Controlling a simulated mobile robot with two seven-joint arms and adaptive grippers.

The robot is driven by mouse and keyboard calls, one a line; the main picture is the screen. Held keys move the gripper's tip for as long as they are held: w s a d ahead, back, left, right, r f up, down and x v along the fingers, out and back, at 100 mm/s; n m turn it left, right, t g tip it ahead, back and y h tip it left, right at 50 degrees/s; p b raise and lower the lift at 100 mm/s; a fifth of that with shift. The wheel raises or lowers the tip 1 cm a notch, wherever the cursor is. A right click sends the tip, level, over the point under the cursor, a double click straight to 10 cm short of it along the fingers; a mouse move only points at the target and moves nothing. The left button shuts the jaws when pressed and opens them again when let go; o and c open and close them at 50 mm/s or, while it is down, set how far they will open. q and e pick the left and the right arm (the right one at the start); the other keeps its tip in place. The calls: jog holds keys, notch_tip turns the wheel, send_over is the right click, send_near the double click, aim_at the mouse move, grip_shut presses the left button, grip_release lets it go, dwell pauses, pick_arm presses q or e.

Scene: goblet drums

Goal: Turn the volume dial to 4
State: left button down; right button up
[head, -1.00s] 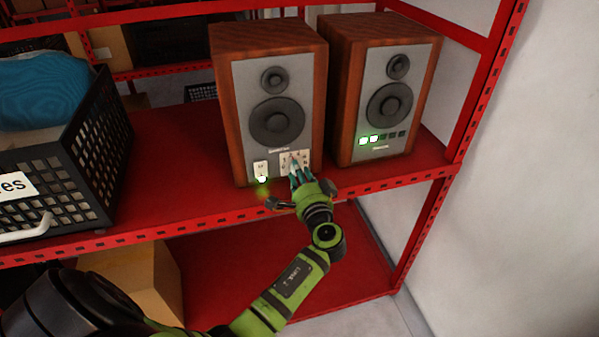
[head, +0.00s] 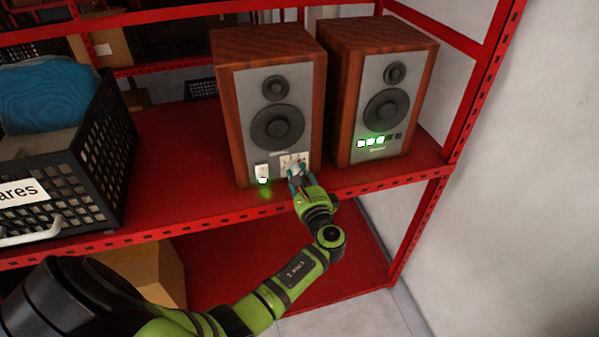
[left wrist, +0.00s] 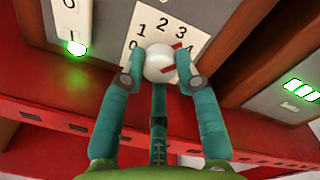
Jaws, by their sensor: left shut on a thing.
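The volume dial is a white round knob with red marks (left wrist: 158,64) on a pale plate numbered 0 to 4, on the front of the left speaker (head: 232,120). A red mark on its upper right side lies between the 3 and the 4. My left gripper (head: 298,182) reaches up to it from below. In the left wrist view its teal fingers (left wrist: 158,85) are closed around the knob, covering its lower sides. The right speaker (head: 345,110) has a row of square lights (head: 371,141), of which three glow green. My right gripper is not in view.
A switch marked 0 and 1 (head: 262,171) with a glowing green light sits left of the dial. A black crate (head: 95,165) with a blue item stands on the red shelf (head: 165,150) at left. The shelf's front edge runs below the speakers.

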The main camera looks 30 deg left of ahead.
pick_arm(q)
jog(key=shift+w+r+m+p, duration=0.1)
jog(key=shift+m+p, duration=0.75)
jog(key=shift+m, duration=1.15)
jog(key=c, duration=0.9)
grip_release()
jog(key=v, duration=1.2)
jog(key=shift+f, duration=0.2)
